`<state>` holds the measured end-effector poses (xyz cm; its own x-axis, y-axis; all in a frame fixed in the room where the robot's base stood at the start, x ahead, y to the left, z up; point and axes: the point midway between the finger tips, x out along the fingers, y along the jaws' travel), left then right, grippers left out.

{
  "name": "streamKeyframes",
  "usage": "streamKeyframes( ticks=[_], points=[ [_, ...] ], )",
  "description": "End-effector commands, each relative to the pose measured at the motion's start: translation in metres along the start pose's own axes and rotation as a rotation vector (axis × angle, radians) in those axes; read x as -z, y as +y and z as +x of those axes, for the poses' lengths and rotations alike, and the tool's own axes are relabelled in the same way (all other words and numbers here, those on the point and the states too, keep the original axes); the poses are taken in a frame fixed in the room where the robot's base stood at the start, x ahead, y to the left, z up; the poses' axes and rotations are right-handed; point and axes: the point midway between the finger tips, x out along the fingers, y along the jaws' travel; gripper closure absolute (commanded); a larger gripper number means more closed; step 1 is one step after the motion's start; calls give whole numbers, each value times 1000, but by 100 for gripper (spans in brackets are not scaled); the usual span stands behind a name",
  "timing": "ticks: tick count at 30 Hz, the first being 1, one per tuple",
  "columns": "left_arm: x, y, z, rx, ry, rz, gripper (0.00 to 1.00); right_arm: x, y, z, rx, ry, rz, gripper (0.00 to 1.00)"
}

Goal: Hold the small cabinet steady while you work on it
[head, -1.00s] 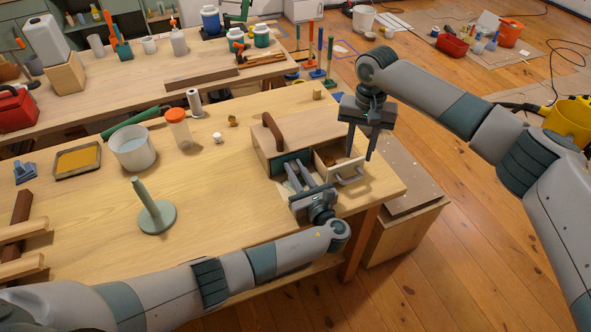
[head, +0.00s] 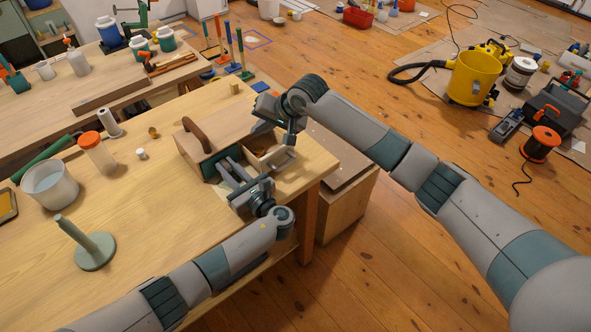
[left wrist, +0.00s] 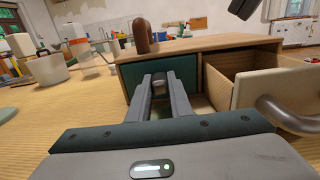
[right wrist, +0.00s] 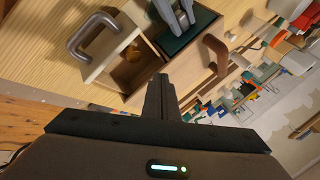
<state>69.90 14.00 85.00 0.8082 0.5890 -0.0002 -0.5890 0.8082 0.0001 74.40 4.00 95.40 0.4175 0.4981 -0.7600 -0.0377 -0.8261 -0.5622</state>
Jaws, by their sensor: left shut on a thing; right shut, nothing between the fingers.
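The small wooden cabinet (head: 222,122) stands near the table's right corner, with a brown handle (head: 196,135) on top. Its right drawer (left wrist: 268,88), with a grey pull (head: 284,160), is pulled out. A brownish patch shows inside it; I cannot tell what it is.
A grey-green peg stand (head: 95,250), a white pot (head: 50,187) and an orange-lidded jar (head: 97,153) stand left on the table. A wooden box (head: 345,205) stands right of the table. A yellow vacuum (head: 473,78) is on the floor at the back right.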

Motion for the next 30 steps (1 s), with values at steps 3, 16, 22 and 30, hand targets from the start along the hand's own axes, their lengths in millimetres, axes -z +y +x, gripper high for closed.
streamKeyframes(
  ticks=[3, 16, 22, 30],
  points=[
    [0, 0, 0, 0, 0, 0, 100, 5, 8, -2, 103, 89, 55, 100],
    [0, 0, 0, 0, 0, 0, 100, -26, 77, -27, 343, 261, 280, 100],
    [0, 0, 0, 0, 0, 0, 100, -61, 115, -44, 418, 286, 393, 100],
    [0, 0, 0, 0, 0, 0, 100, -108, 160, -78, 507, 324, 526, 100]
  ],
)
